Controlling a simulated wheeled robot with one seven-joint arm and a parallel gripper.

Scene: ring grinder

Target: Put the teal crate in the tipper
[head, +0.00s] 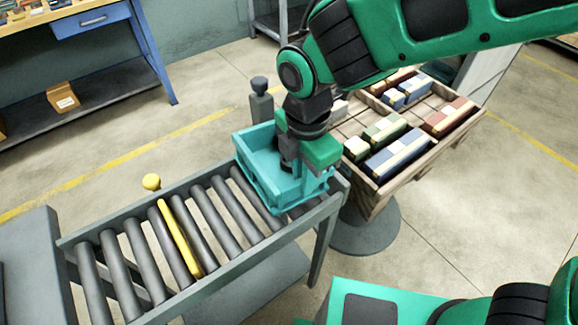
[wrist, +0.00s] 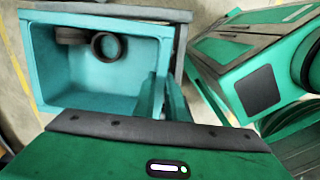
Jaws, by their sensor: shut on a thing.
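The teal crate (head: 247,150) is at the right end of the roller conveyor (head: 215,235) in the head view; I cannot tell whether it touches the rollers. My gripper (head: 290,168) reaches down over the crate and is shut on one of its walls; its fingers and palm hide part of the crate. In the wrist view the crate (wrist: 85,85) looks upright, with a few dark ring-like parts (wrist: 105,46) inside at one corner. The fingers (wrist: 163,100) are at its right wall. I cannot pick out the tipper for certain.
A slatted wooden tray (head: 375,180) with several coloured blocks stands on a round base just right of the conveyor. A grey post (head: 261,105) rises behind the crate. A yellow knob (head: 151,182) is at the conveyor's far side. A blue workbench (head: 150,50) stands back left.

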